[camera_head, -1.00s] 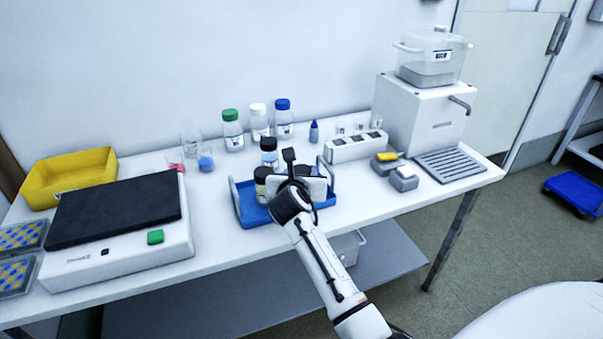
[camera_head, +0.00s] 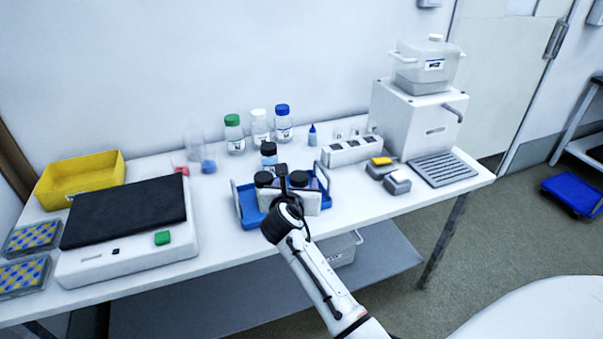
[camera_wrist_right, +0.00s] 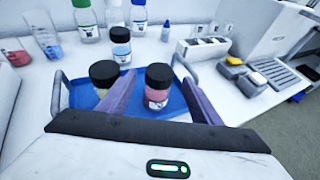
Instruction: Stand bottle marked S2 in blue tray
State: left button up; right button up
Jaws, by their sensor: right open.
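The blue tray (camera_head: 247,210) stands near the table's front edge, with a raised handle at each end. A black-capped bottle with pink contents (camera_wrist_right: 157,88) stands upright in it, between the fingers of my right gripper (camera_wrist_right: 160,78), closer to the right finger. My right gripper is open; in the head view it (camera_head: 290,188) covers part of the tray. A black-capped bottle with yellowish contents (camera_wrist_right: 103,73) stands left of the left finger. A black-capped bottle with blue contents (camera_wrist_right: 121,46) stands at the tray's back; I cannot tell whether inside. No label reads clearly as S2. My left gripper is not seen.
Green-, white- and blue-capped bottles (camera_head: 259,125) stand behind the tray. Beakers (camera_head: 196,150) are at back left, a white block (camera_head: 351,151) at right. A balance-like device (camera_head: 125,225) and yellow bin (camera_head: 80,176) fill the left. Bare table lies right of the tray.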

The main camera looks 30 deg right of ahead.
jog(key=shift+p+v, duration=0.35)
jog(key=shift+v, duration=0.5)
jog(key=s+a+f+m, duration=0.1)
jog(key=s+a+f+m+y, duration=0.1)
jog(key=s+f+m+y, duration=0.1)
jog(key=s+f+m, duration=0.1)
jog(key=shift+a+t, duration=0.3)
jog(key=shift+a, duration=0.1)
jog(key=s+a+f+m+y, duration=0.3)
jog(key=s+a+f+m, duration=0.2)
jog(key=s+m, duration=0.2)
jog(key=s+a+f+m+g+y, duration=0.1)
jog(key=s+a+f+m+y, duration=0.2)
jog(key=s, duration=0.8)
jog(key=s+a+f+m+g+y, duration=0.1)
jog(key=s+a+f+m+y, duration=0.2)
jog(key=s+a+f+m, duration=0.4)
jog(key=s+f+m, duration=0.1)
jog(key=s+m, duration=0.1)
jog(key=m, duration=0.3)
jog(key=shift+s+a, duration=0.25)
jog(key=shift+s, duration=0.15)
